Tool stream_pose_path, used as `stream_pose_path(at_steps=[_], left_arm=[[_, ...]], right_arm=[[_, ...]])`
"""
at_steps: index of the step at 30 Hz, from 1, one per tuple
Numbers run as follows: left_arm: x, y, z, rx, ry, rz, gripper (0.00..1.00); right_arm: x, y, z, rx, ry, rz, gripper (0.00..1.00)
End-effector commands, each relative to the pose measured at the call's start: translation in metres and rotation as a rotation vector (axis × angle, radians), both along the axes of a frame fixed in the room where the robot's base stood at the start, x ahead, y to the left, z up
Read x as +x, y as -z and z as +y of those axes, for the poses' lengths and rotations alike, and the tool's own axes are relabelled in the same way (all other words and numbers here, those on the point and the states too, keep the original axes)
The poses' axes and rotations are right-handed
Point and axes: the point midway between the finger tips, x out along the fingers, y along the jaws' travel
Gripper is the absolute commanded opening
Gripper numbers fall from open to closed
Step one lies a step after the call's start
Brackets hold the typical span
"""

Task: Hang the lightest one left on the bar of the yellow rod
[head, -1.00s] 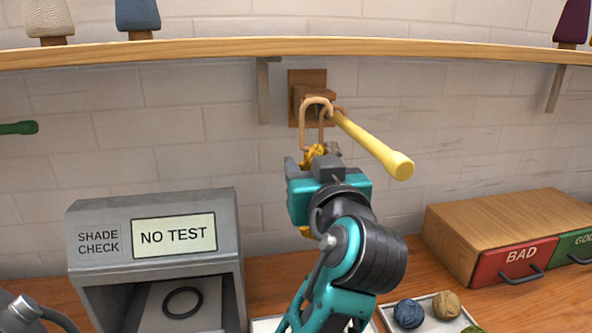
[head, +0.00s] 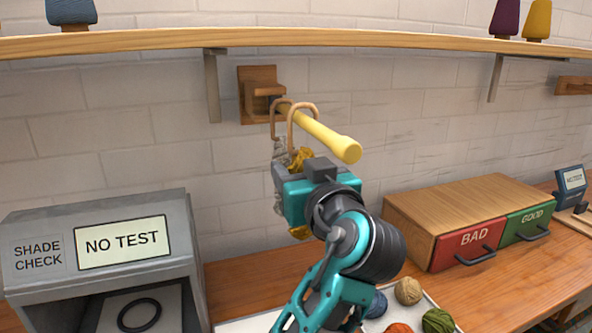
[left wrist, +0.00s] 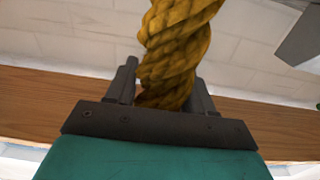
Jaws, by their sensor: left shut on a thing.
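The yellow rod (head: 335,143) sticks out from a wooden wall block (head: 257,97) under the shelf. My left gripper (left wrist: 166,88) is shut on a mustard-yellow twisted skein (left wrist: 180,45), which stands between its fingers in the left wrist view. In the head view the gripper is just below the rod and hides most of the skein (head: 299,158). A tan hook (head: 303,108) above this skein arches at the rod; whether it rests on it I cannot tell. A second tan hook (head: 274,120) is nearer the wall, with a greyish skein (head: 279,152) below it, partly hidden. My right gripper is not in view.
A grey shade-check box (head: 100,230) reading "NO TEST" stands at left. A wooden cabinet with BAD (head: 470,240) and GOOD (head: 528,222) drawers stands at right. Wool balls (head: 408,290) lie on a tray at the front. The shelf (head: 300,38) runs above the rod.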

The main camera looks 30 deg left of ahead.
Motion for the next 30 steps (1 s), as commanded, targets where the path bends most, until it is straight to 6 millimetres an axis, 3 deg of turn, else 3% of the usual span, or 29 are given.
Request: stream_pose_path(at_steps=[12, 13, 15, 22, 30], left_arm=[[-0.0001, 0.0034, 0.0001, -0.001, 0.0, -0.001, 0.23], [-0.0001, 0.0034, 0.0001, -0.001, 0.0, -0.001, 0.54], [-0.0001, 0.0034, 0.0001, -0.001, 0.0, -0.001, 0.6], [-0.0001, 0.0034, 0.0001, 0.0, 0.0, 0.0, 0.82], [-0.0001, 0.0036, 0.0002, 0.0, 0.0, 0.0, 0.83]], right_arm=[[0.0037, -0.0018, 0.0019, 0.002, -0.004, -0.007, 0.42], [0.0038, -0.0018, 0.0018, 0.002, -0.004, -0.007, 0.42], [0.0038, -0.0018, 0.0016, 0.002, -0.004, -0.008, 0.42], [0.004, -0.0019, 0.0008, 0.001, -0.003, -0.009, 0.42], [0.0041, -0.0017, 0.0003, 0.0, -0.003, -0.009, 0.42]])
